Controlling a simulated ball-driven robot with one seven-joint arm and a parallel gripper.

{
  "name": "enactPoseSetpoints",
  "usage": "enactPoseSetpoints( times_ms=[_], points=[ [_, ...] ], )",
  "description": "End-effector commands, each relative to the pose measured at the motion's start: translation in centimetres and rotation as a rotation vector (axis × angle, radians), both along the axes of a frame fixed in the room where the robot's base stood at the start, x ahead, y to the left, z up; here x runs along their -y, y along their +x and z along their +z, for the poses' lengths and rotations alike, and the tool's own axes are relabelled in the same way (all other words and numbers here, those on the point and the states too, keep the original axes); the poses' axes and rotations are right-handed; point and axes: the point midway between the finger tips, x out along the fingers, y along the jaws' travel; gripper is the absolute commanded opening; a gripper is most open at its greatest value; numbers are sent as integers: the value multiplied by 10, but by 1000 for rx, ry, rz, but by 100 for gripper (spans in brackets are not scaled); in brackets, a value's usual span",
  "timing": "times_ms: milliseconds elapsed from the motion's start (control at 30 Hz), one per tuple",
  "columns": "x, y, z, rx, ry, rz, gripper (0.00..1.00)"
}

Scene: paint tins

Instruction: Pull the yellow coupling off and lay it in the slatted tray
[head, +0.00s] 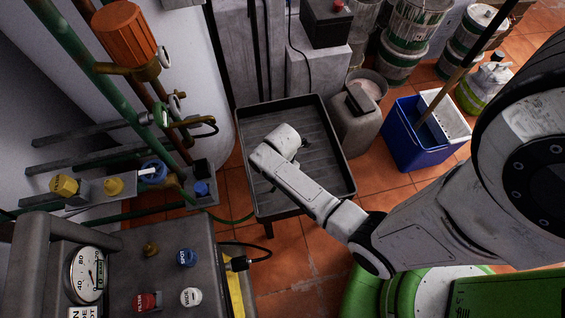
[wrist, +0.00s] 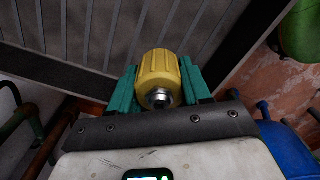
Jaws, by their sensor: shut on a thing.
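The yellow coupling (wrist: 158,72) is ribbed, with a metal fitting at its near end. My gripper (wrist: 157,88) is shut on it, with a teal finger at either side. The slatted tray (head: 311,122) is a dark grey, shallow, rimmed tray with parallel ribs on its floor. In the head view the end of my arm is over the tray, and it hides my fingers and the coupling. In the wrist view the tray's slats (wrist: 215,22) show beyond the coupling, which looks clear of them; the height of the gap cannot be told.
Left of the tray, pipes, a blue fitting (head: 152,171) and yellow fittings (head: 64,186) stand close by. A gauge panel (head: 185,240) is at the front left.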

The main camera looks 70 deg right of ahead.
Motion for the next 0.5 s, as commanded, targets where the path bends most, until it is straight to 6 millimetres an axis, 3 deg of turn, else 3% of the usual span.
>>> enactPoseSetpoints(
  times_ms=[500],
  points=[
    [0, 0, -55, 0, 0, 0, 11]
  ],
)
